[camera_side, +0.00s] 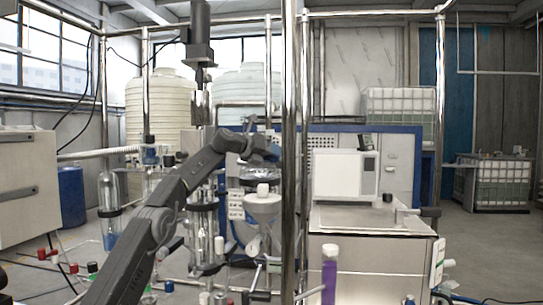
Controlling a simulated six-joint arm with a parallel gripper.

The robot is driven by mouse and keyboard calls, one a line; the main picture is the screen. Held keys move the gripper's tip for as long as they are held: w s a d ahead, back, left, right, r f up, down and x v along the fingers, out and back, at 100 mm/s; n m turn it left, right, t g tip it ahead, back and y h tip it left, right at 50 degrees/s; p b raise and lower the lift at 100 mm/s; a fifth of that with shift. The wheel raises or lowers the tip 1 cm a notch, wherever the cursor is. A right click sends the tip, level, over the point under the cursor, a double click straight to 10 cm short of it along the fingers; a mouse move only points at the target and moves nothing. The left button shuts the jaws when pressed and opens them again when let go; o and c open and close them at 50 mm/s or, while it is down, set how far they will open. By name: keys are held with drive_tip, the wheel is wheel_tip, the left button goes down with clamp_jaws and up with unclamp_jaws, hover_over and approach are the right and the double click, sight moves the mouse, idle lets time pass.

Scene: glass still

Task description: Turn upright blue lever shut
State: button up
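I cannot make out an upright blue lever for certain. A small blue part (169,160) shows among the glassware left of my arm, too small to tell if it is a lever. A small blue knob (169,286) shows low down, right of my arm's lower link. My grey arm rises from the bottom left and bends over to the right at the glass still. My gripper (268,153) is at its far end, above a white-capped glass funnel vessel (263,207). Its fingers are too small and dark to read, and I see nothing held.
A chrome frame post (290,120) stands just right of my gripper. Glass columns (205,225) and clamps crowd the space below my arm. A steel cabinet (370,255) with a white box (343,175) stands right. A purple cylinder (329,278) is at the front.

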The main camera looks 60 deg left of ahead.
drive_tip(key=o, duration=0.3)
drive_tip(key=shift+s+a, duration=0.1)
drive_tip(key=v, duration=1.3)
drive_tip(key=shift+s+r, duration=0.15)
drive_tip(key=shift+s, duration=0.15)
